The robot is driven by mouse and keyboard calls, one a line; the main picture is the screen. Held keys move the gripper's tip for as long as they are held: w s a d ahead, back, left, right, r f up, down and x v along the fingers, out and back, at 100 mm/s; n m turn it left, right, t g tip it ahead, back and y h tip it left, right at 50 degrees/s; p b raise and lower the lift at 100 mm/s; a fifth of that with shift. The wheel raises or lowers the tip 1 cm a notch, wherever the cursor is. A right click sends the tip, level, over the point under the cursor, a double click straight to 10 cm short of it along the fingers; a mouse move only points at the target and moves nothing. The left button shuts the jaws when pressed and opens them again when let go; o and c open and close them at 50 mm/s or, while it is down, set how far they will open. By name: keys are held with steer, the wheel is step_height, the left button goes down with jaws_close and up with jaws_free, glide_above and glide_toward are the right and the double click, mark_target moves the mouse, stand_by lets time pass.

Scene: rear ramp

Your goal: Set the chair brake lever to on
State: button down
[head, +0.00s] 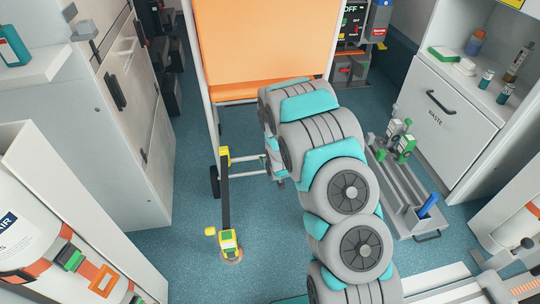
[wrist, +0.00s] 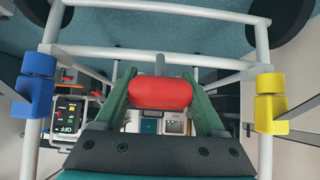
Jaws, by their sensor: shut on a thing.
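The chair (head: 262,42) with orange back and seat and pale tube frame stands at the top middle of the head view. In the wrist view, a red rounded handle (wrist: 160,94), which looks like the brake lever's grip, lies crosswise in front of a grey frame bar. My gripper (wrist: 159,86) has its two green fingers at either end of the red handle and is shut on it. In the head view my own arm hides the gripper and the handle. No on or off mark for the lever shows.
A yellow clamp (wrist: 270,112) and a blue clamp (wrist: 38,88) sit on the frame tubes either side. A strap runs to a yellow-green floor anchor (head: 229,243). A grey tray (head: 398,190) lies right of my arm. Blue floor is clear at left.

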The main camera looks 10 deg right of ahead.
steer(key=shift+s+f, duration=0.35)
stand_by(0.3)
jaws_free()
steer(key=shift+w, duration=0.1)
steer(key=shift+r, duration=0.15)
steer(key=v, duration=0.8)
steer(key=shift+r, duration=0.1)
stand_by(0.4)
